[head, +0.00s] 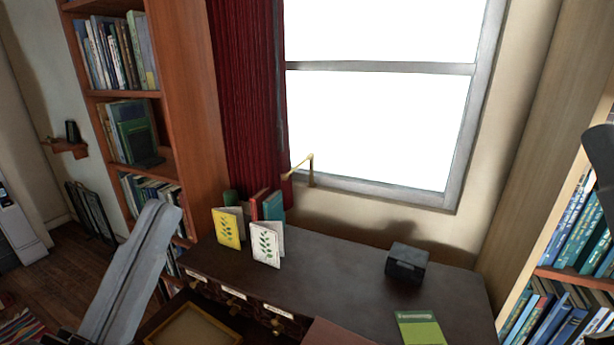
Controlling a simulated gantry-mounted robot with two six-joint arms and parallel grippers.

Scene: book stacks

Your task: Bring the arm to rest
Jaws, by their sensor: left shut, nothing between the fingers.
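My left arm comes in at the lower left as a grey link in front of the shelf and the desk's left end. My left gripper (66,338) is at the bottom edge, mostly cut off, shut with nothing in it. It is apart from the books on the desk. My right gripper is not in view; only a dark part of my right arm shows at the right edge.
On the dark desk (330,262) stand a yellow card-like book (228,228), a white one (266,246), several upright books behind them and a black box (406,263). A green book (420,328) lies at the front right. Bookshelves flank the desk.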

